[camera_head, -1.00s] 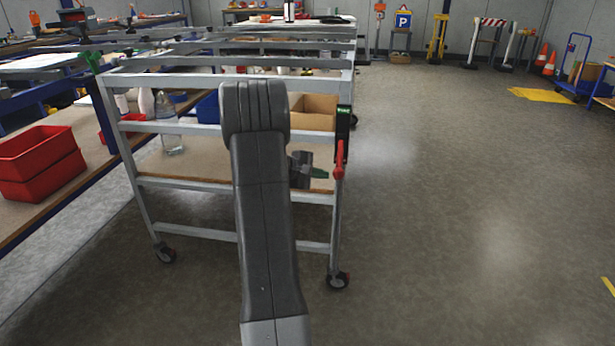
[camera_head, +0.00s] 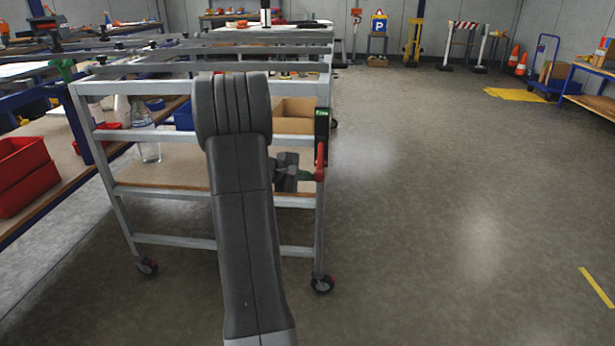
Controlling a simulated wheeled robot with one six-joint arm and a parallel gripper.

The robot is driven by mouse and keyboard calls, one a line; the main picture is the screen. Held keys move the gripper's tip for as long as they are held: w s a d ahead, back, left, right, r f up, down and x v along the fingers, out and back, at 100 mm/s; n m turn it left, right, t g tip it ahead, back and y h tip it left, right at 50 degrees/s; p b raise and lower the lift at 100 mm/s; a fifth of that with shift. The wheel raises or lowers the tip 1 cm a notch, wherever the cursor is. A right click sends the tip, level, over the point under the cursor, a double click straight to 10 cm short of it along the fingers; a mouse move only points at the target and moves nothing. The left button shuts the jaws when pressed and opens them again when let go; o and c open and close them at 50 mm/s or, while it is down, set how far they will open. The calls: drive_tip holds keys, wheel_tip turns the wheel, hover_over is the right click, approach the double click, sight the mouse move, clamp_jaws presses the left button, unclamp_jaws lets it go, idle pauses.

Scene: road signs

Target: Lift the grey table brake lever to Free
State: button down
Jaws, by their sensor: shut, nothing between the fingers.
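The grey table (camera_head: 225,245) is a metal frame on castors, standing left of centre. Its brake lever has a red grip (camera_head: 320,163) and sits on the near right leg, with the grip hanging downward. A black plate with a green label (camera_head: 322,115) is just above it. My gripper (camera_head: 307,176) is shut and empty, partly hidden behind my arm. Its greenish fingertips are just left of the lower end of the red grip. I cannot tell whether they touch it.
Red bins (camera_head: 22,175) stand on a bench at the left. A clear bottle (camera_head: 147,140) and a cardboard box (camera_head: 293,116) are on the table's shelf. The floor on the right is open, with a blue trolley (camera_head: 543,65) and cones beyond.

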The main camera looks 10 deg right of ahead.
drive_tip(key=shift+s+r+p, duration=0.1)
drive_tip(key=shift+r+p, duration=0.2)
drive_tip(key=shift+p, duration=0.3)
drive_tip(key=shift+s+a+r+g+y+p, duration=0.15)
drive_tip(key=shift+r+g+y+p, duration=0.2)
drive_tip(key=shift+p, duration=0.6)
wheel_tip(320, 180, up, 12)
drive_tip(key=n+g+y+p, duration=0.3)
drive_tip(key=g+p, duration=0.6)
drive_tip(key=p, duration=2.1)
drive_tip(key=shift+s+r+n, duration=0.2)
drive_tip(key=shift+r+n, duration=0.05)
drive_tip(key=shift+n, duration=0.95)
